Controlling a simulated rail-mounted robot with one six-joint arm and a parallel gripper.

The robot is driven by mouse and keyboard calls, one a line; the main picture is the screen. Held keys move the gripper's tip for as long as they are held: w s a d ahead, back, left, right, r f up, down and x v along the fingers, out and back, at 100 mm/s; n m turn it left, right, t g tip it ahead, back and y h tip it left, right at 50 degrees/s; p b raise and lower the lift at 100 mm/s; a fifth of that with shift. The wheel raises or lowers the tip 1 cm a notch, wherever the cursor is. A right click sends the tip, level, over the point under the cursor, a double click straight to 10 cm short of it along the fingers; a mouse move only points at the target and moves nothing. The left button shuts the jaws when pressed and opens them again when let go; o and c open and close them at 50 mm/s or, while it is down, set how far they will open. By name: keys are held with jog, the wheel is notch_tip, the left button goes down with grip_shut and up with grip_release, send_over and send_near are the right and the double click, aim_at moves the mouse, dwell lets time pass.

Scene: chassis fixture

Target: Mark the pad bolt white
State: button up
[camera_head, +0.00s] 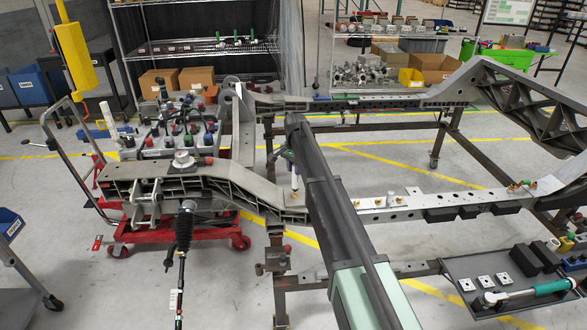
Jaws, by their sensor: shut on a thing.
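The dark steel chassis frame (245,187) stands on a fixture across the middle of the head camera view. My gripper (291,160) is small in the picture, partly hidden by my own arm, just above the frame's near rail. It is shut on a slim white marker (295,181), which points down, close to upright. The marker's lower end is at or just above the rail; I cannot tell whether it touches. Small brass-coloured bolts (391,198) sit on the near rail to the right.
A grey tray (462,268) at lower right holds several square plates and a green-handled wrench (530,292). A red wheeled cart (190,232) stands under the frame's left end. Shelves (200,50) line the back.

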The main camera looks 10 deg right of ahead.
jog(key=shift+d, duration=0.15)
jog(key=shift+r, duration=0.15)
notch_tip(320, 180, up, 6)
jog(key=p, duration=0.6)
jog(key=shift+f, duration=0.2)
jog(key=shift+d, duration=0.1)
